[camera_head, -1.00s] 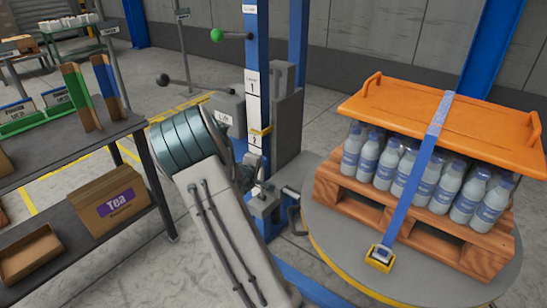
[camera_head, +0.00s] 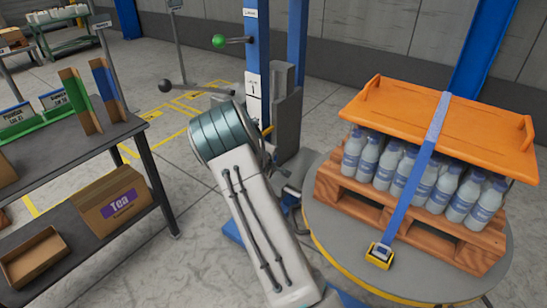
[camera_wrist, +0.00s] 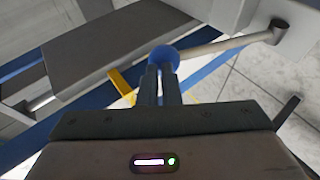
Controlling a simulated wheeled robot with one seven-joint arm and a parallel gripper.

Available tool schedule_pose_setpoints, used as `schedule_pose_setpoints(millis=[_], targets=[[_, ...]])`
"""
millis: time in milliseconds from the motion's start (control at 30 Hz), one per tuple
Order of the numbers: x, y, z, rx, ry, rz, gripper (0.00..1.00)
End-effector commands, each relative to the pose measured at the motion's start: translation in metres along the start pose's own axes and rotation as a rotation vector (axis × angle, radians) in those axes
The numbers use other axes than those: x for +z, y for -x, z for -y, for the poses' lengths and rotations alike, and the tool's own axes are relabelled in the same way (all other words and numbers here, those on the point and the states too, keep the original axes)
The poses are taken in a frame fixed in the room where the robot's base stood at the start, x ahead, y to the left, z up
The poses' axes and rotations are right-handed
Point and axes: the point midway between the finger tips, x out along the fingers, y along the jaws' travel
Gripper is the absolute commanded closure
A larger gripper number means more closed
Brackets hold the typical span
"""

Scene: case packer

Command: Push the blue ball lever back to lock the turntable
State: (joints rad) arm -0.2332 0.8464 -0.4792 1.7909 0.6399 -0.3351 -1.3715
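The blue ball (camera_wrist: 165,57) sits on the end of a pale lever rod (camera_wrist: 220,46) in the wrist view. The rod runs right to a round pivot (camera_wrist: 278,31). My gripper (camera_wrist: 161,70) has its two dark fingers close together, with the tips right at the ball's near side. The ball is wider than the fingers and lies beyond their tips; contact looks likely but cannot be told for sure. In the head view my arm hides the gripper and the blue ball. The turntable (camera_head: 335,235) is the round grey plate at right.
A pallet (camera_head: 400,215) of strapped bottles under an orange lid (camera_head: 440,125) stands on the turntable. The blue post (camera_head: 257,65) carries a green ball lever (camera_head: 219,41); a black ball lever (camera_head: 165,86) is left of it. A shelf (camera_head: 95,150) with boxes stands left.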

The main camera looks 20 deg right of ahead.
Motion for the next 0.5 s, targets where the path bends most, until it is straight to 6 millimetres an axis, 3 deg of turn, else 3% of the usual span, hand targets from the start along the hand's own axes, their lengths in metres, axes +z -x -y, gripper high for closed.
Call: schedule_pose_setpoints(millis=[333, 500], targets=[[0.005, -0.002, -0.008, 0.015, -0.004, 0.006, 1.00], [0.005, 0.012, -0.014, 0.016, -0.005, 0.008, 1.00]])
